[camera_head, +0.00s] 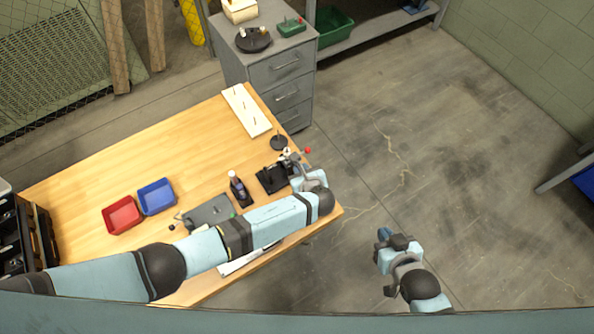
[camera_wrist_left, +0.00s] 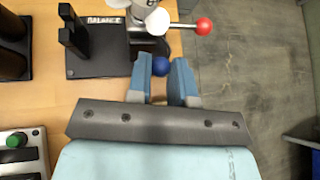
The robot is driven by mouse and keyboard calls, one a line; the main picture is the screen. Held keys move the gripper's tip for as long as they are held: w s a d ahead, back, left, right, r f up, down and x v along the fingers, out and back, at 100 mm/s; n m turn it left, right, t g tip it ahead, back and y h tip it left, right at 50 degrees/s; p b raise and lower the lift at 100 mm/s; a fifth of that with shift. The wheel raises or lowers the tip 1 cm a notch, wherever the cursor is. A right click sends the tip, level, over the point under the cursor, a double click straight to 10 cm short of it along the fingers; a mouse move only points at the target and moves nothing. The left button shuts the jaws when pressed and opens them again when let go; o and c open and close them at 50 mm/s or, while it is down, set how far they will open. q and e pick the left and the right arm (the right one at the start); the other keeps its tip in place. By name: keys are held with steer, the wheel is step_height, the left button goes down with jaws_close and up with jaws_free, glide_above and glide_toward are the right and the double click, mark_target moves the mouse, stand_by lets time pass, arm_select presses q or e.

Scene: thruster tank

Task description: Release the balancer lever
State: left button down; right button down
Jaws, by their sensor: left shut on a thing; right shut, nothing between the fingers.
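The balancer is a black base with upright black posts and a partly readable "BALANCE" label (camera_wrist_left: 88,55); it stands near the right end of the wooden table in the head view (camera_head: 270,179). Beside it, a white and metal lever part (camera_wrist_left: 157,20) carries a red ball (camera_wrist_left: 204,26), which also shows in the head view (camera_head: 308,150). My left gripper (camera_wrist_left: 162,82) is shut on a blue ball knob (camera_wrist_left: 161,66) just below the white part. In the head view the left wrist hides much of this spot. My right gripper (camera_head: 384,234) is shut and empty, off the table over the floor.
A dark bottle (camera_head: 238,188), a grey box (camera_head: 209,212), a blue bin (camera_head: 157,197) and a red bin (camera_head: 121,215) stand on the table. A white strip (camera_head: 246,111) lies at the back. A grey drawer cabinet (camera_head: 277,72) stands behind. Floor to the right is clear.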

arm_select(q)
steer(key=shift+w+d+r+m+g+y, duration=0.1)
steer(key=shift+w+d+m+g+y, duration=0.45)
steer(key=shift+d+m+g+y, duration=0.2)
steer(key=c, duration=1)
jaws_free()
steer(key=shift+d, duration=0.1)
steer(key=shift+r, duration=0.1)
